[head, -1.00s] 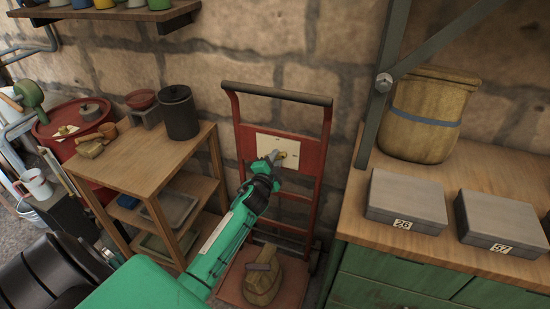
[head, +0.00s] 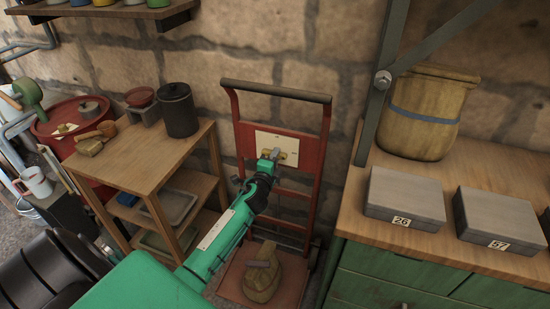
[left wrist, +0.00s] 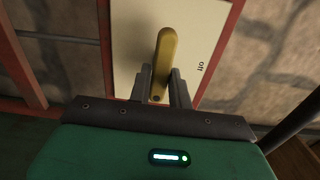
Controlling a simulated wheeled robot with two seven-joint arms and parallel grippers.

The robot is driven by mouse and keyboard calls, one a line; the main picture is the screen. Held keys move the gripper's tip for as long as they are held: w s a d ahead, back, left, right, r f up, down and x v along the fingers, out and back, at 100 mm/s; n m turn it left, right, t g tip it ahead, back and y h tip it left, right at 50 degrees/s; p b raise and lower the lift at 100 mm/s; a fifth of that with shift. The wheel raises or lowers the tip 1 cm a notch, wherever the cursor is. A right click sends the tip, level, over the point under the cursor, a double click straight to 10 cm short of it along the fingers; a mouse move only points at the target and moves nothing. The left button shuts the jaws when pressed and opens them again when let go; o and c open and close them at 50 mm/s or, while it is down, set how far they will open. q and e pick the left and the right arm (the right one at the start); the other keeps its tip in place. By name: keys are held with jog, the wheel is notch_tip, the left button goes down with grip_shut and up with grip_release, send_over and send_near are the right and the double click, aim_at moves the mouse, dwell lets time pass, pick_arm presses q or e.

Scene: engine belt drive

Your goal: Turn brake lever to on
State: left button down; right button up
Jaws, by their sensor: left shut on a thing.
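The brake lever (left wrist: 167,52) is a yellow, brass-like bar on a cream plate (left wrist: 135,35) framed in red. In the left wrist view it stands nearly upright, leaning slightly right at its top. A small dark label beside it on the right seems to read "off". My left gripper (left wrist: 162,84) has its two grey fingers around the lever's lower part, shut on it. In the head view the left gripper (head: 272,156) is at the plate (head: 262,141) on the red hand truck, and partly hides the lever (head: 283,154). My right gripper is not in view.
The red hand truck (head: 326,150) stands against the stone wall with a sack-like weight (head: 262,278) on its base. A wooden shelf table (head: 140,158) stands to its left. A green cabinet with a wooden top (head: 400,235) stands to its right, carrying grey boxes (head: 405,197).

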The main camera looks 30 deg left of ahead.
pick_arm(q)
jog(key=c, duration=1.3)
grip_release()
jog(key=v, duration=1.3)
jog(key=shift+s, duration=0.4)
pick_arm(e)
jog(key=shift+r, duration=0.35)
pick_arm(q)
jog(key=shift+f, duration=0.1)
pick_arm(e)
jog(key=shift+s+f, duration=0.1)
